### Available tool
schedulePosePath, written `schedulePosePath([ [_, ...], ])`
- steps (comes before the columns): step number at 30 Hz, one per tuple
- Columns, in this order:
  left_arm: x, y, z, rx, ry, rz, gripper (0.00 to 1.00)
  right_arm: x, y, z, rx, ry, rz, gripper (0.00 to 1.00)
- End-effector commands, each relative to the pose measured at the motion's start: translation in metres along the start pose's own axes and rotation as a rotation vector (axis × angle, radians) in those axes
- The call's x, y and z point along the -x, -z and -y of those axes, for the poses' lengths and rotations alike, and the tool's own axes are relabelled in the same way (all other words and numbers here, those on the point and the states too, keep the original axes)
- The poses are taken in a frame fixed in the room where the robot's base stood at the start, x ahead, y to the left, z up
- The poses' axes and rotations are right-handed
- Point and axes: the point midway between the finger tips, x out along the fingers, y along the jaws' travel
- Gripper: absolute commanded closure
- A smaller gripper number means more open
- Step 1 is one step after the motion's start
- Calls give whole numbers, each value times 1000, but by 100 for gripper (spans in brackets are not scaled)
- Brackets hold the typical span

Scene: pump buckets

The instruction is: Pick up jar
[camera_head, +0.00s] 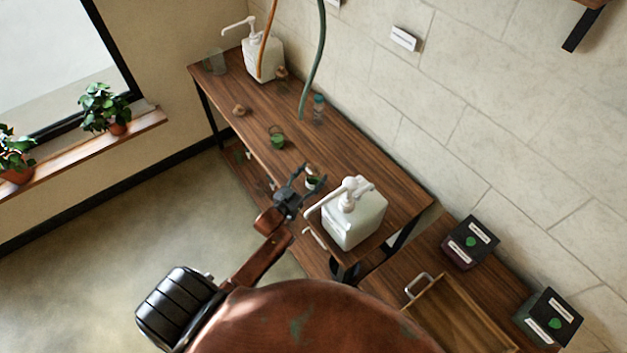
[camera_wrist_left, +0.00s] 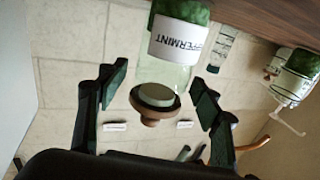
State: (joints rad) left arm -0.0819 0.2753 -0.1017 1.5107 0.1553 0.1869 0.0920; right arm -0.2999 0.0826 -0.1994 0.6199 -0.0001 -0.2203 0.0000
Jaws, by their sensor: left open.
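The jar is clear glass with green contents, a white label reading PEPPERMINT (camera_wrist_left: 180,38) and a round brown stopper (camera_wrist_left: 155,104). It appears upside down in the left wrist view, between the fingers of my left gripper (camera_wrist_left: 158,84). Gaps show on both sides, so the fingers are apart from it. The left gripper is open at the table's front edge. My right gripper is not in view.
Another pump bucket (camera_head: 262,62) is at the far end. A green hose (camera_head: 319,65) hangs above. Bare tabletop lies between them.

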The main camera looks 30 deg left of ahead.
Motion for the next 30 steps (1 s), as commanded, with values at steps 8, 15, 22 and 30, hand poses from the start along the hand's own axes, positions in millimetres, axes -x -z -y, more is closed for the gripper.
schedulePosePath([
  [8, -5, 0, 0, 0, 0, 1, 40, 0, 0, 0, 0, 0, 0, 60],
  [15, -5, 0, 0, 1, 0, 1, 55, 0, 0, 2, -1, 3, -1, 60],
  [22, -5, 0, 0, 1, 0, 1, 71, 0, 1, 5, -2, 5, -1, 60],
  [30, -5, 0, 0, 0, 0, 1, 89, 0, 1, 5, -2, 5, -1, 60],
])
